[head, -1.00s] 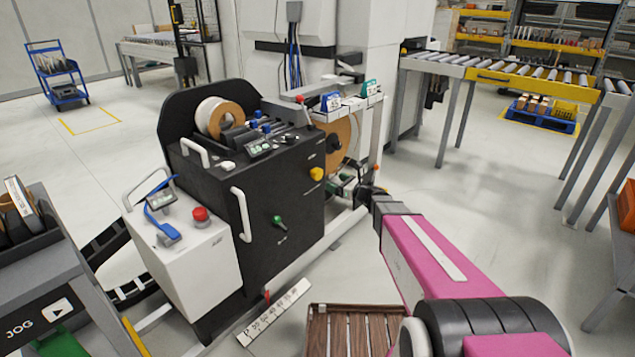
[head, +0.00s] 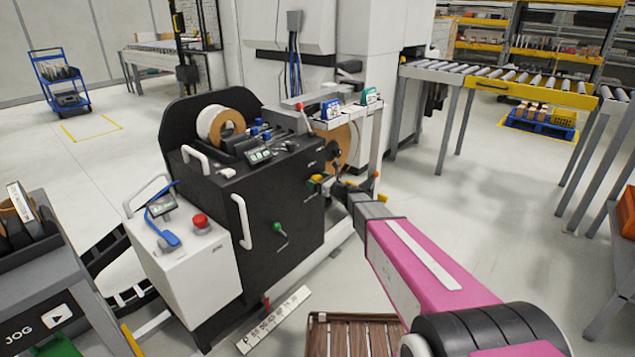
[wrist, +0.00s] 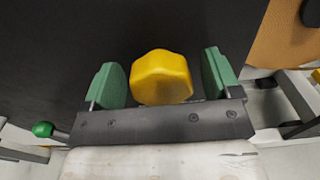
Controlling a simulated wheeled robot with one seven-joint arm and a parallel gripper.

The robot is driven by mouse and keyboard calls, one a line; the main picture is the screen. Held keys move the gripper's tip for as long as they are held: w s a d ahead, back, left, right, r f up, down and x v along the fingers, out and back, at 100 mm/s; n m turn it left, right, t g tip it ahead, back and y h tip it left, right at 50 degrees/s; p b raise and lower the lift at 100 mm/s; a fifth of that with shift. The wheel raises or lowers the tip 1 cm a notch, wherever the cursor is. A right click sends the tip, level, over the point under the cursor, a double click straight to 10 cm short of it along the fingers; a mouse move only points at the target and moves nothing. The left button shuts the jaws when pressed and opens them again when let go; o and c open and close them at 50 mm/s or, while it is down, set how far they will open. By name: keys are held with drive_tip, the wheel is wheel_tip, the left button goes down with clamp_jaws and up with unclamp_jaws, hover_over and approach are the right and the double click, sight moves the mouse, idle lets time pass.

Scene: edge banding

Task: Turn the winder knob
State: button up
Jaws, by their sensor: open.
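The yellow winder knob (wrist: 161,77) sits on the black face of the machine (head: 275,200). In the wrist view it lies between the two green fingers of my gripper (wrist: 163,82), with a gap on both sides, wider on the right. My gripper is open around the knob and does not appear to touch it. In the head view my gripper and wrist (head: 340,188) are at the machine's right front edge, and the knob is mostly hidden there.
A white handle (head: 241,221) and a white box with a red button (head: 200,221) stand left. A brown slatted pallet (head: 350,335) lies on the floor.

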drive_tip(key=c, duration=0.9)
drive_tip(key=shift+n, duration=0.4)
drive_tip(key=n, duration=0.2)
drive_tip(key=shift+a+n, duration=0.1)
drive_tip(key=shift+n, duration=0.3)
drive_tip(key=shift+s+n, duration=0.1)
drive_tip(key=shift+n, duration=1.5)
drive_tip(key=o, duration=0.9)
